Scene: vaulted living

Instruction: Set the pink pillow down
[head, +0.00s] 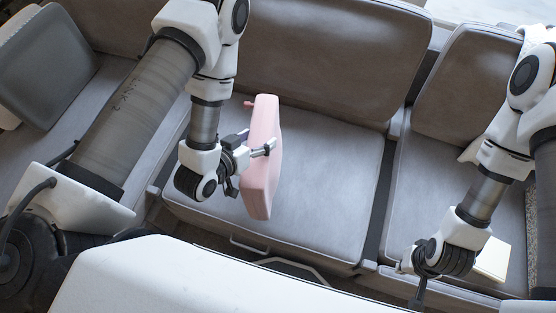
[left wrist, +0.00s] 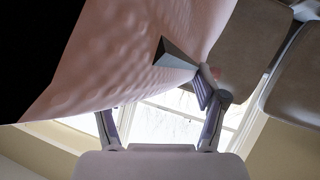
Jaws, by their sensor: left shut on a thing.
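The pink pillow (head: 263,160) stands on edge in the head view, tall and narrow, over the middle grey seat (head: 325,185). Whether its lower edge touches the seat I cannot tell. My left gripper (head: 262,150) is shut on the pillow from its left side, with one finger across its face. In the left wrist view the pillow (left wrist: 140,50) fills the upper left, with a finger against it. My right gripper (head: 418,290) is at the lower right of the head view, pointing down, away from the pillow; its fingers are too unclear to judge.
A grey cushion (head: 40,65) leans at the far left of the sofa. A pale book-like object (head: 493,259) lies on the right seat beside my right arm. The middle seat is clear to the right of the pillow. Brown backrests (head: 325,50) rise behind.

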